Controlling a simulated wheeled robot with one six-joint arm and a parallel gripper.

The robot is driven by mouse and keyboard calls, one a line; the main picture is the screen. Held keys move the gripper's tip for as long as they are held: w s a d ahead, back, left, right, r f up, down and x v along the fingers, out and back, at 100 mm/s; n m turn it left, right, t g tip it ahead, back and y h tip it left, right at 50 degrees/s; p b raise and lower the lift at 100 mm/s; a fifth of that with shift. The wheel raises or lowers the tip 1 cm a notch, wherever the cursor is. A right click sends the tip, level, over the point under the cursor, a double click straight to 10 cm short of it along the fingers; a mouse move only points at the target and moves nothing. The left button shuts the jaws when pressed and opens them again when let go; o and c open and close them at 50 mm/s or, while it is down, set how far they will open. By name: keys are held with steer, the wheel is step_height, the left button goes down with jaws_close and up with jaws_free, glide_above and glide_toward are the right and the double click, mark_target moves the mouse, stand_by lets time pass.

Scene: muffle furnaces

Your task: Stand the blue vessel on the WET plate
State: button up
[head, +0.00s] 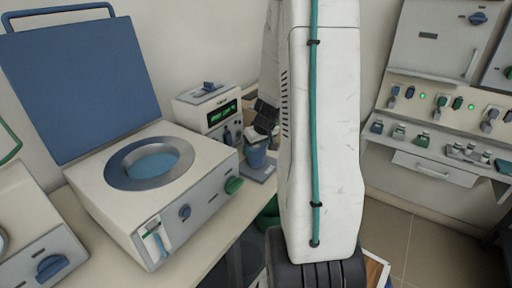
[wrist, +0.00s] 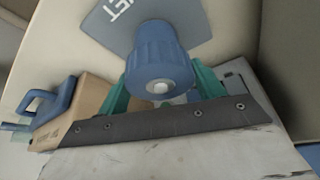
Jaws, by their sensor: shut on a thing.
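The blue vessel shows beside my arm in the head view (head: 256,156) and from its lidded end, with a pale knob, in the wrist view (wrist: 155,52). My gripper (wrist: 162,88) has its green fingers on either side of the vessel and is shut on it. The grey-blue WET plate lies beyond the vessel in the wrist view (wrist: 196,22), its lettering partly covered. In the head view the plate (head: 262,176) appears just below the vessel. I cannot tell whether the vessel touches it. My arm hides part of this area.
A cream device with a round blue well (head: 150,165) and a raised blue lid (head: 80,85) stands at left. A box with a green display (head: 208,110) is behind the vessel.

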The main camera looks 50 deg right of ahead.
steer(key=shift+f, duration=0.1)
steer(key=o, duration=1.7)
steer(key=shift+o, duration=0.2)
